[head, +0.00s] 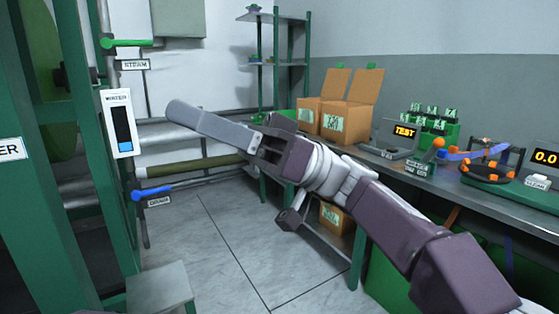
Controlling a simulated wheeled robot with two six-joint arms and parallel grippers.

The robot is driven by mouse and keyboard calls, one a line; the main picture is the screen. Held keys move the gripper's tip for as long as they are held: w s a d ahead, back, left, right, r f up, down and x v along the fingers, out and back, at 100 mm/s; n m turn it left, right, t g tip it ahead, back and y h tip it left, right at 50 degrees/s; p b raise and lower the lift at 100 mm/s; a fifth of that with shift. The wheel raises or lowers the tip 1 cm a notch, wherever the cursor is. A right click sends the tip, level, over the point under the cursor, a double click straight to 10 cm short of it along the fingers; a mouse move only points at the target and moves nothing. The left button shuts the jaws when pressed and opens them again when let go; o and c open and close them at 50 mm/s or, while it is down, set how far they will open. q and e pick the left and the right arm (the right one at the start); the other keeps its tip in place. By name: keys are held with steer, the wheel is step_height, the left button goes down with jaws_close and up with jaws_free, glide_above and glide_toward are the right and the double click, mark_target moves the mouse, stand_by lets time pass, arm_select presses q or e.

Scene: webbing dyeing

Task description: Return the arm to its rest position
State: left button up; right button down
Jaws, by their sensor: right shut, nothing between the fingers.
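My right arm reaches in from the lower right and stretches up and left across the middle of the head view. Its gripper (185,115) is shut, with the long grey fingers together and nothing between them. The fingertips point left, in front of the pipes and to the right of the water level gauge (121,123). The gripper looks apart from the gauge, but the depth between them is hard to judge. My left gripper is not in view.
A green-handled steam valve (127,43) and a blue-handled drain valve (152,193) are on the left pipes. The workbench (477,197) on the right holds cardboard boxes (345,121), a test device (393,138) and a scale (497,170).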

steer(key=w+f+m+t+h+p, duration=0.1)
steer(key=w+f+m+t, duration=0.15)
steer(key=f, duration=0.25)
steer(key=w+f+m+t+h, duration=0.2)
steer(key=f+m+t, duration=0.1)
steer(key=f, duration=0.2)
steer(key=w+f+m+t+h+p, duration=0.1)
steer(key=w+f+m+t, duration=0.15)
steer(key=f, duration=0.25)
steer(key=d+f+m+h, duration=0.3)
steer(key=f, duration=0.7)
steer(key=d+f+m+h, duration=0.3)
steer(key=f, duration=0.6)
steer(key=s+d+f+m+h, duration=0.2)
steer(key=s+d+f+h, duration=0.15)
steer(key=d+f, duration=0.35)
steer(key=s+d+f+m+h+p, duration=0.1)
steer(key=s+d+f+h, duration=0.25)
steer(key=d+f, duration=0.35)
steer(key=s+d+f+m+h, duration=0.25)
steer(key=d+f+h, duration=0.25)
steer(key=d+f, duration=0.25)
step_height(320, 180, up, 38)
steer(key=w+t+p, duration=0.1)
steer(key=p, duration=3.7)
steer(key=shift+w+r+m, duration=0.2)
steer(key=shift+m, duration=0.15)
